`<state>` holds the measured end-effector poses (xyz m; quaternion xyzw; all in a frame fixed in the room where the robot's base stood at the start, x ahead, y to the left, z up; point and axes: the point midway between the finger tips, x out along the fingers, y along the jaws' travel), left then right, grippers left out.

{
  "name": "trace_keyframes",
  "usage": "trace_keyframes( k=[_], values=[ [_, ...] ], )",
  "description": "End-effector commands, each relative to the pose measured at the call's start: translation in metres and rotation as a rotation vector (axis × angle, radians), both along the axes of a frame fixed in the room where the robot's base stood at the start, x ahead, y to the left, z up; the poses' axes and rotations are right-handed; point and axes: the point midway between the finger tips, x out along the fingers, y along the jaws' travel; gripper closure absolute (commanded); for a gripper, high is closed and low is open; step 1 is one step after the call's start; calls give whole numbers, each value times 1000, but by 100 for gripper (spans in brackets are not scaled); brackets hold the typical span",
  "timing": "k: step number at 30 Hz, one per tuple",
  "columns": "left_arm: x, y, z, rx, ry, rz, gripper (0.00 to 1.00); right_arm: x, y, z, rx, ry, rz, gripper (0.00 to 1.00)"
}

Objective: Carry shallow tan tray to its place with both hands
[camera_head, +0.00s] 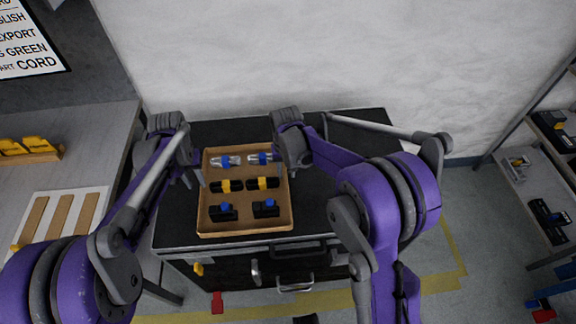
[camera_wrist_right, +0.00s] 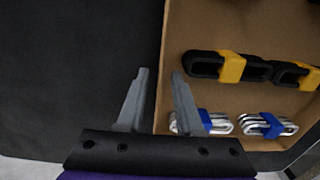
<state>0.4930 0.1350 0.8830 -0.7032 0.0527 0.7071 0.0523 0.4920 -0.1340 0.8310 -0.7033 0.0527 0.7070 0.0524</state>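The shallow tan tray (camera_head: 245,229) rests on the black top of a cabinet (camera_head: 340,135). It holds rows of silver items with blue bands (camera_head: 226,161), black items with yellow bands (camera_head: 227,186) and black items with blue parts (camera_head: 223,212). My left gripper (camera_head: 199,179) is at the tray's left wall; its fingers are too small to judge. My right gripper (camera_head: 284,172) is at the right wall, near the back corner. In the right wrist view its fingers (camera_wrist_right: 160,72) stand apart, one on each side of the tray wall (camera_wrist_right: 163,60).
A grey table (camera_head: 110,120) on the left bears a yellow-fronted bin (camera_head: 28,147) and a white board with tan strips (camera_head: 60,217). A shelf (camera_head: 530,185) with black items stands at the right. A white wall is behind the cabinet; floor shows between cabinet and shelf.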

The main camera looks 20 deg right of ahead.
Motion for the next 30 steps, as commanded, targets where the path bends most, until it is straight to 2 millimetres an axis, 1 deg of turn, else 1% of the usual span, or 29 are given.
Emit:
trace_keyframes(
  k=[1, 3, 6, 9, 13, 16, 20, 27, 30],
  values=[
    [-1, 0, 13, 0, 0, 0, 65, 0, 0, 0, 0, 0, 0, 65],
    [0, 0, 28, 0, 0, 0, 65, 0, 0, 0, 0, 0, 0, 65],
    [0, 0, 46, 0, 0, 0, 65, 0, 0, 0, 0, 0, 0, 65],
    [0, 0, 60, 0, 1, 0, 65, 0, 0, 0, 0, 0, 0, 65],
    [1, 0, 69, 0, 1, 0, 65, 0, 0, 1, 0, 0, 0, 65],
    [1, 0, 72, 0, 1, 0, 65, 0, 0, 7, 0, 0, 0, 65],
    [1, 0, 72, 0, 1, 0, 65, 0, 0, 27, 0, 0, 0, 65],
    [1, 0, 72, 0, 1, 0, 65, 0, 0, 80, 0, 0, 0, 65],
    [1, 0, 72, 0, 1, 0, 65, 0, 0, 97, 0, 0, 0, 65]
  ],
)
